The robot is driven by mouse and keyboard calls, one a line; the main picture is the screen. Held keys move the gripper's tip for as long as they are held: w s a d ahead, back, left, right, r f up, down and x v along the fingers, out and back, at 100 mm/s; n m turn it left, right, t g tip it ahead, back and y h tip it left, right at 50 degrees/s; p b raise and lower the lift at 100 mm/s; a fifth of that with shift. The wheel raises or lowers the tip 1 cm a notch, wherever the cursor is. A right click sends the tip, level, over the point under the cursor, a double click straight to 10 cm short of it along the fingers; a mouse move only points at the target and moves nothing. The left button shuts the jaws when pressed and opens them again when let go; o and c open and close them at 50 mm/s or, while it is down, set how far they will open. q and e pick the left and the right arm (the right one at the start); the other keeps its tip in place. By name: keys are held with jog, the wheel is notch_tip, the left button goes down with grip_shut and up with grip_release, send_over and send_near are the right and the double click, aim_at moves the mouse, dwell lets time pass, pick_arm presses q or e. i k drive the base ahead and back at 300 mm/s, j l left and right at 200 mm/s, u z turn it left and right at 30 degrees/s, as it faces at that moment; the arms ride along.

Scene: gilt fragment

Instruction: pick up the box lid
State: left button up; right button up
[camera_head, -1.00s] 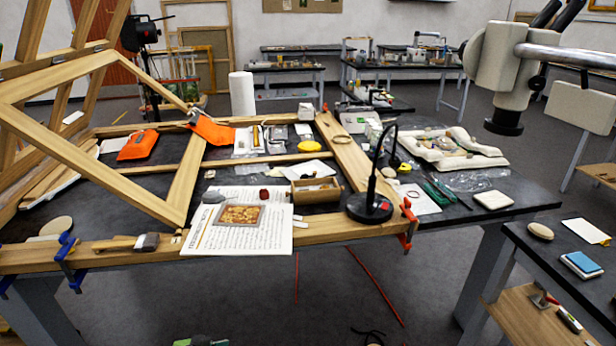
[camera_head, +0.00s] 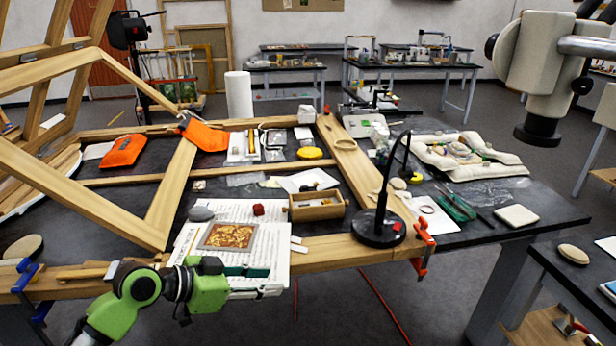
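A small open wooden box (camera_head: 316,207) with items inside stands on the dark tabletop, behind the front wooden beam. I cannot pick out its lid with certainty. A gilt fragment (camera_head: 228,236) in a grey frame lies on printed sheets (camera_head: 275,250) to the left of the box. My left gripper (camera_head: 262,282) reaches in from the lower left, in front of the sheets' lower edge. It points right, its fingers look apart, and I see nothing held between them. It is apart from the box. My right gripper is not in view.
A black lamp (camera_head: 380,228) stands right of the box, beside an orange clamp (camera_head: 425,245). A large wooden frame (camera_head: 125,205) leans over the left side. A blue clamp (camera_head: 30,285) grips the front beam. A white square pad (camera_head: 516,215) lies at the right.

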aim_at(317, 178)
jog(key=i, duration=1.5)
